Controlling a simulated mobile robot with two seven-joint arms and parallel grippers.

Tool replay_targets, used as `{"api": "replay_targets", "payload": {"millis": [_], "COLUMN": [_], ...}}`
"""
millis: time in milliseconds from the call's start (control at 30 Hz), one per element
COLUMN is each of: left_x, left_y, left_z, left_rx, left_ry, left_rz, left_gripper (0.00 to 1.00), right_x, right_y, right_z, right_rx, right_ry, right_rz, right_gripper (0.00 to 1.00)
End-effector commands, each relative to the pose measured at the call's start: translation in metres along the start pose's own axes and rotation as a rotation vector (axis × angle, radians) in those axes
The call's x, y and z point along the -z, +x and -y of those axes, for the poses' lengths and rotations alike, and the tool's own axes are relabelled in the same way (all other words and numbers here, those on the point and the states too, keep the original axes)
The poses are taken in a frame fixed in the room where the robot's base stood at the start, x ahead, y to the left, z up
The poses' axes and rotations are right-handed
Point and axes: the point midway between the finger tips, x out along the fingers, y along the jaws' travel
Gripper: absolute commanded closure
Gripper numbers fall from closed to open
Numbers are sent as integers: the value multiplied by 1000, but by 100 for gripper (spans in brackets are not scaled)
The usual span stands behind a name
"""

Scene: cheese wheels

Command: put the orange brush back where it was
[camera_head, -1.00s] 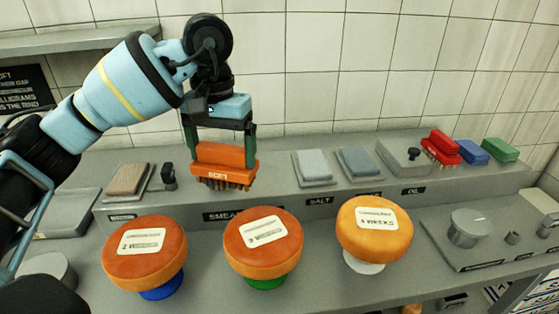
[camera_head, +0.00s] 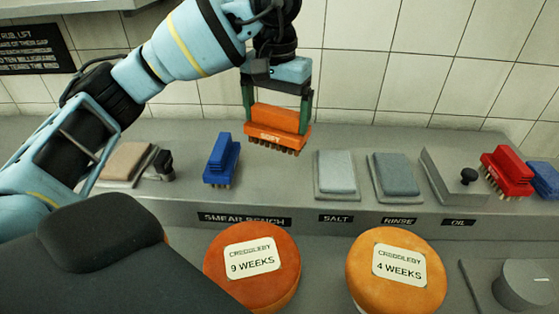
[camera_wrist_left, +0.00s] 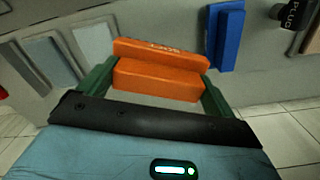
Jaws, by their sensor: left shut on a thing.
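The orange brush (camera_head: 278,127) is held bristles down between the fingers of my left gripper (camera_head: 277,118), above the shelf, in the head view. In the left wrist view the orange brush (camera_wrist_left: 158,75) sits between the green fingers (camera_wrist_left: 158,92). A blue brush (camera_head: 221,158) stands apart on the shelf to its left; it also shows in the left wrist view (camera_wrist_left: 227,38). A red brush (camera_head: 508,171) stands far right, with another blue brush (camera_head: 545,178) beside it. My right gripper is not in view.
The shelf (camera_head: 290,178) carries a pale block (camera_head: 337,170) over SALT, a grey block (camera_head: 396,175) over RINSE, and a black-knobbed grey plate (camera_head: 447,178) over OIL. Cheese wheels (camera_head: 290,262) (camera_head: 425,290) stand in front. A tan block (camera_head: 127,160) is left.

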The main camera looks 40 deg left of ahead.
Motion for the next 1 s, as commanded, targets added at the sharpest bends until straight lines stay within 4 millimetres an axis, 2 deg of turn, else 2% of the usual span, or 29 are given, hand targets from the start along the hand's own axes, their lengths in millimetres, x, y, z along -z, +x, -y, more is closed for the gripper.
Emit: {"api": "replay_targets", "payload": {"millis": [33, 200, 467, 567, 800, 1000], "left_x": [0, 0, 0, 0, 0, 0], "left_y": [17, 43, 49, 54, 82, 86], "left_z": [0, 0, 0, 0, 1, 0], "left_rx": [2, 1, 0, 1, 3, 1], "left_ry": [0, 0, -1, 0, -1, -1], "left_rz": [10, 9, 1, 3, 2, 0], "left_gripper": [31, 31, 31, 31, 31, 31], "right_x": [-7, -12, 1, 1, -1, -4], "right_y": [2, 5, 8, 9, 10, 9], "right_z": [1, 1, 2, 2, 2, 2], "right_rx": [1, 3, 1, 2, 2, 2], "right_ry": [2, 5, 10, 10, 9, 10], "right_rz": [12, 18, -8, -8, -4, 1], "right_gripper": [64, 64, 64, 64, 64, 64]}}
